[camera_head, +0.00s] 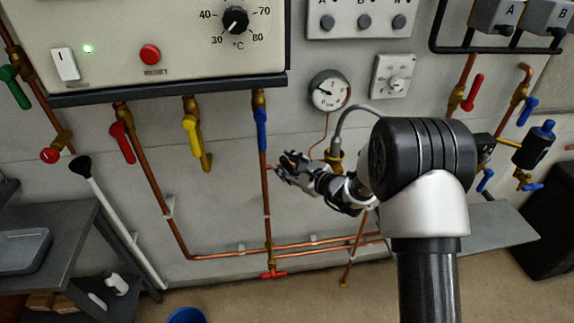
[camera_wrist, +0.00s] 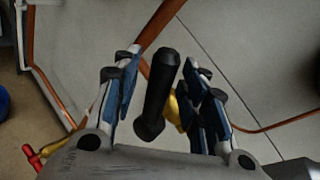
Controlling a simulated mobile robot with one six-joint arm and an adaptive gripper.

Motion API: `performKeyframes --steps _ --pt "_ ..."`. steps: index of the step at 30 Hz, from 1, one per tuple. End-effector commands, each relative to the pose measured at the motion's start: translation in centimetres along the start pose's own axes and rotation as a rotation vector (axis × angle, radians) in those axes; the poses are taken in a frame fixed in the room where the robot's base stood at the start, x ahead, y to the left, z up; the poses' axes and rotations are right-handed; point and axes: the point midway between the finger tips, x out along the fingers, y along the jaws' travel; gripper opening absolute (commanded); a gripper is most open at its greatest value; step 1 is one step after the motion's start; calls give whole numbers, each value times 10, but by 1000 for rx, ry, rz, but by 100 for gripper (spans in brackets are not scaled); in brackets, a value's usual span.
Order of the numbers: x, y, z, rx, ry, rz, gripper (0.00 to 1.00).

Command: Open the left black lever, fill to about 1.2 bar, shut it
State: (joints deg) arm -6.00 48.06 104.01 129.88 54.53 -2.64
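A black lever (camera_wrist: 158,88) stands between the two fingers of my gripper (camera_wrist: 162,82) in the wrist view, with a visible gap on each side. Part of a brass fitting (camera_wrist: 180,108) shows behind the lever. In the head view my gripper (camera_head: 284,166) is beside the vertical copper pipe, and its fingers and wrist hide most of the lever. A grey flexible hose (camera_head: 345,118) rises from a brass fitting (camera_head: 335,158) just right of my gripper. The round pressure gauge (camera_head: 329,91) hangs above; its needle points left, too small to read exactly.
A blue lever (camera_head: 262,130), a yellow lever (camera_head: 193,137) and a red lever (camera_head: 122,142) hang under the boiler (camera_head: 150,45). Copper pipes (camera_head: 205,257) run along the lower wall. A dark bench (camera_head: 45,245) stands at left.

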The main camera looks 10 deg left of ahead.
Motion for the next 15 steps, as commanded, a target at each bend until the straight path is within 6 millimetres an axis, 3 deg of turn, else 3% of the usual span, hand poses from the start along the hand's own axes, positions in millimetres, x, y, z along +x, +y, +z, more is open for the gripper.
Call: performKeyframes --steps 15 --pt "-98 -1 0 0 2 -4 39"
